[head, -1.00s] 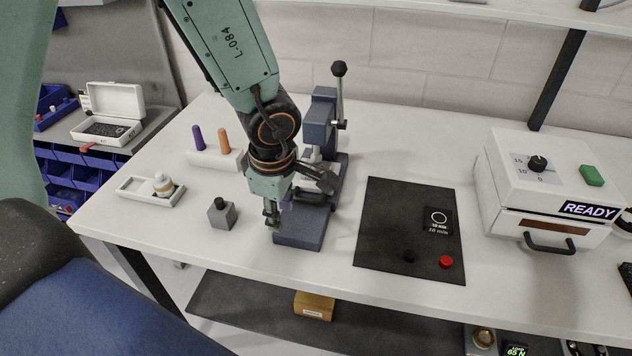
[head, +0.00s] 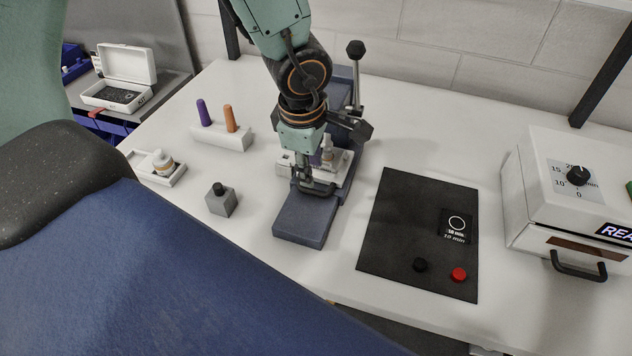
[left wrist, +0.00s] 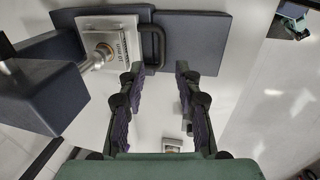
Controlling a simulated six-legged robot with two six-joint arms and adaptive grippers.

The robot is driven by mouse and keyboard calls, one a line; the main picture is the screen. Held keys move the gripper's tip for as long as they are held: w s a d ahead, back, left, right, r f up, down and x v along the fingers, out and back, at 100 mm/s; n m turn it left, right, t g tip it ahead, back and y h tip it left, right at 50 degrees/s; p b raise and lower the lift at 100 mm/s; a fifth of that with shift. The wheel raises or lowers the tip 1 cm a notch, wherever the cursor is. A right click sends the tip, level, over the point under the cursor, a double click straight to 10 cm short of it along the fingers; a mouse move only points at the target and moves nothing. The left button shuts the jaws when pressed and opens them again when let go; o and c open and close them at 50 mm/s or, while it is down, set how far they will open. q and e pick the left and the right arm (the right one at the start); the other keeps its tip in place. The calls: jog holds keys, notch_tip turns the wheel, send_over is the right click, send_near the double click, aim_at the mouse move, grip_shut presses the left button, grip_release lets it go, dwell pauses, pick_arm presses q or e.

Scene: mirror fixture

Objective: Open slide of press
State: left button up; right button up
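The blue-grey press (head: 305,220) stands on the white bench, its black-knobbed lever (head: 355,50) upright at the back. Its pale slide (head: 342,172) lies low on the base, partly covered by my gripper; in the left wrist view the slide (left wrist: 125,28) carries a dark U-shaped handle (left wrist: 158,45). My left gripper (head: 331,158) is over the slide. In the left wrist view its fingers (left wrist: 160,72) are spread, with nothing between the tips and the handle just beyond them. I cannot tell whether a fingertip touches it. My right gripper is not in view.
Left of the press are a holder with purple and orange pegs (head: 222,139), a grey block with a black knob (head: 221,200) and a tray with a small bottle (head: 160,175). A black panel with buttons (head: 400,225) and a white oven-like box (head: 570,225) are right.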

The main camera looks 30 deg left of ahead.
aim_at(315, 191)
pick_arm(q)
jog(key=f+b, duration=0.1)
jog(key=f, duration=0.1)
jog(key=f+b, duration=0.2)
jog(key=f, duration=0.1)
jog(key=shift+w+d+f, duration=0.15)
jog(key=shift+w+f, duration=0.2)
jog(key=shift+w, duration=0.05)
jog(key=shift+w+a+f+b, duration=0.1)
jog(key=shift+a+f+b, duration=0.1)
jog(key=shift+f+b, duration=0.25)
jog(key=shift+d+r, duration=0.15)
jog(key=shift+d, duration=0.1)
jog(key=shift+a, duration=0.2)
jog(key=c, duration=0.4)
jog(key=shift+d, duration=0.1)
grip_shut()
